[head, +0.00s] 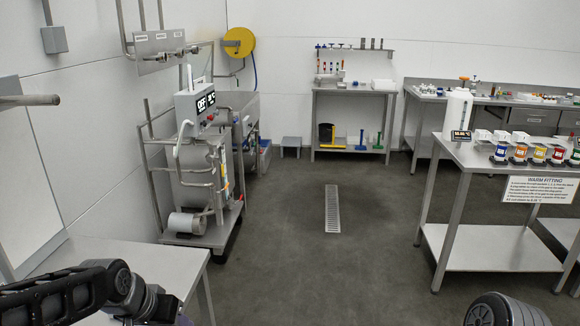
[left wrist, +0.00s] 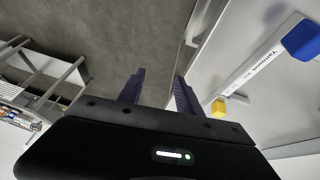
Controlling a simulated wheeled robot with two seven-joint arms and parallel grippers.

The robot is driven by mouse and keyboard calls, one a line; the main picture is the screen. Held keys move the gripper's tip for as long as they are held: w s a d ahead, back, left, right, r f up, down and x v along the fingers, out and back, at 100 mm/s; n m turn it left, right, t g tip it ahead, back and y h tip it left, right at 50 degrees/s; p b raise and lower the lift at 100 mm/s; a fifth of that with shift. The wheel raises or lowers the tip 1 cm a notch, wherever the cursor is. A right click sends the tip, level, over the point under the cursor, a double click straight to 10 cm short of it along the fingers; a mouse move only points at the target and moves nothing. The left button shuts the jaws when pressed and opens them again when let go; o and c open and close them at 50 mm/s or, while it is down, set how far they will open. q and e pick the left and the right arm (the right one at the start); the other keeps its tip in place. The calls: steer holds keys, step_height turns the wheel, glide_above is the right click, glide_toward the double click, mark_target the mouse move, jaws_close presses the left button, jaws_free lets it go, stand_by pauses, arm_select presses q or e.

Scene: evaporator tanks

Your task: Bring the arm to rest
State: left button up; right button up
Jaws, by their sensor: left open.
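My left arm (head: 75,295) comes in at the bottom left of the head view, beside a pale tabletop. Its gripper cannot be made out there. In the left wrist view my left gripper (left wrist: 158,92) shows two dark purple fingers spread apart, with nothing between them but grey floor. A dark rounded part of my right arm (head: 506,310) shows at the bottom right edge of the head view. My right gripper is out of frame.
A pale tabletop (head: 160,262) is at the lower left. A steel tank unit (head: 200,165) stands behind it. A steel bench (head: 500,165) with coloured jars is at right. The middle floor is clear around a drain (head: 332,208). A blue-ended labelled bar (left wrist: 262,65) is right of my fingers.

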arm_select(q)
steer(key=s+d+f+n+h, duration=0.1)
steer(key=d+f, duration=0.3)
steer(key=f, duration=0.3)
steer(key=s+d+f, duration=0.2)
steer(key=d+f, duration=0.2)
steer(key=f, duration=0.4)
steer(key=s+d+f+n+h, duration=0.1)
steer(key=d+f, duration=0.3)
steer(key=f, duration=0.3)
steer(key=s+d+f+g, duration=0.2)
steer(key=s+f, duration=0.4)
steer(key=s, duration=0.3)
steer(key=s+d+f+g, duration=0.2)
steer(key=s+d+f, duration=0.1)
steer(key=s+f, duration=0.3)
steer(key=s, duration=0.2)
steer(key=shift+s+d+h, duration=0.3)
steer(key=shift+s+d, duration=0.05)
